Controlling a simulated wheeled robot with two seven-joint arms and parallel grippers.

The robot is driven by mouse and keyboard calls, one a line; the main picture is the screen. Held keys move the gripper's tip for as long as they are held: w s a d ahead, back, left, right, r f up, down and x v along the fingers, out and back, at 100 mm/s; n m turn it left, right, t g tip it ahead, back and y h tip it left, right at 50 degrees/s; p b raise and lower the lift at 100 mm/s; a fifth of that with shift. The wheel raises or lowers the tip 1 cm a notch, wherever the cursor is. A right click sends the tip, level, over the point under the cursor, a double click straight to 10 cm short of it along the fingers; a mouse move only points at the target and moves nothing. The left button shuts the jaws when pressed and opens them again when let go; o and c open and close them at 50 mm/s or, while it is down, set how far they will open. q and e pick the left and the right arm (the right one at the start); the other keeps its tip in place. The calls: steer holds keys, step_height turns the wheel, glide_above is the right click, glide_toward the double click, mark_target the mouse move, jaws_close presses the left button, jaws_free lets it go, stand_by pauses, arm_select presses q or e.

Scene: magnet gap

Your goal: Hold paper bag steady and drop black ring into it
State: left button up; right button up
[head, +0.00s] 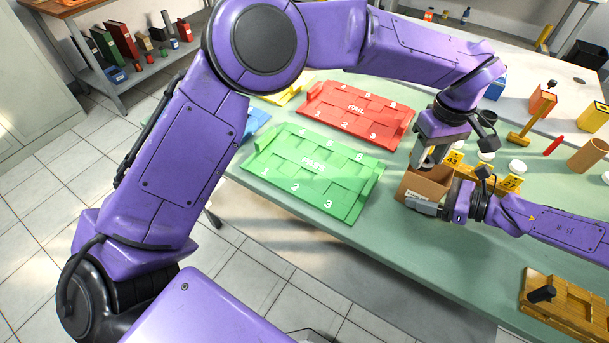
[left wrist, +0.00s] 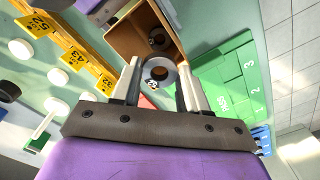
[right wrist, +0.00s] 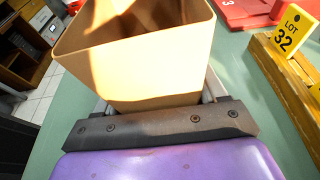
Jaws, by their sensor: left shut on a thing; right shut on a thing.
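The brown paper bag (head: 428,182) stands open on the green table in the head view. My right gripper (head: 424,207) is shut on the bag's wall at the near side; the bag's open mouth (right wrist: 135,50) fills the right wrist view. My left gripper (head: 428,157) is above the bag, pointing down. In the left wrist view its fingers are shut on a dark grey ring (left wrist: 171,70) with a small white label, at the bag's mouth (left wrist: 137,36). Another dark round item (left wrist: 158,40) with a small label shows inside the bag. The bag's floor is partly hidden.
A green PASS tray (head: 312,172) and a red FAIL tray (head: 356,115) lie left of the bag. A yellow numbered rack (head: 510,184) with white-capped items stands right of it. A wooden block tray (head: 565,305) lies at the near right.

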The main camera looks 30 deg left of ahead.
arm_select(q)
steer(key=o, duration=1.1)
steer(key=shift+c, duration=0.2)
steer(key=shift+r, duration=0.15)
step_height(320, 180, up, 12)
